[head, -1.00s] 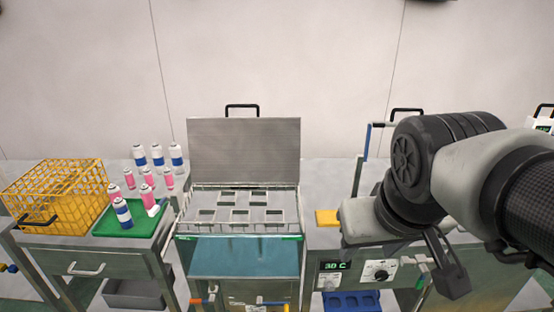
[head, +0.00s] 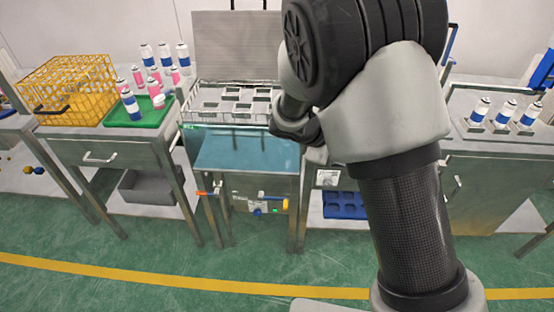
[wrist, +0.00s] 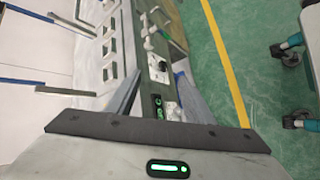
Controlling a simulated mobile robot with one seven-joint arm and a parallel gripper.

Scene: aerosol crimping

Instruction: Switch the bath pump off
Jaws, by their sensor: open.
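The water bath (head: 190,112) stands mid-picture in the head view, its lid (head: 237,45) raised. Under its teal front, a small unit (head: 258,206) has a blue part and green and orange spots. I cannot tell whether this is the pump. In the wrist view, my gripper (wrist: 160,74) is open, with its two fingers apart and nothing between them. Beyond it, a control panel shows a dark knob (wrist: 157,64) and a green-lit display (wrist: 158,104). A pale plate (wrist: 172,110) lies beside the display; its switch position is unreadable. My arm hides the gripper in the head view.
A yellow wire basket (head: 70,88) and a green tray (head: 140,115) with cans stand left. Several white-and-blue cans (head: 503,113) stand on the right bench. A blue crate (head: 345,206) sits on the lower shelf. The green floor in front is clear.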

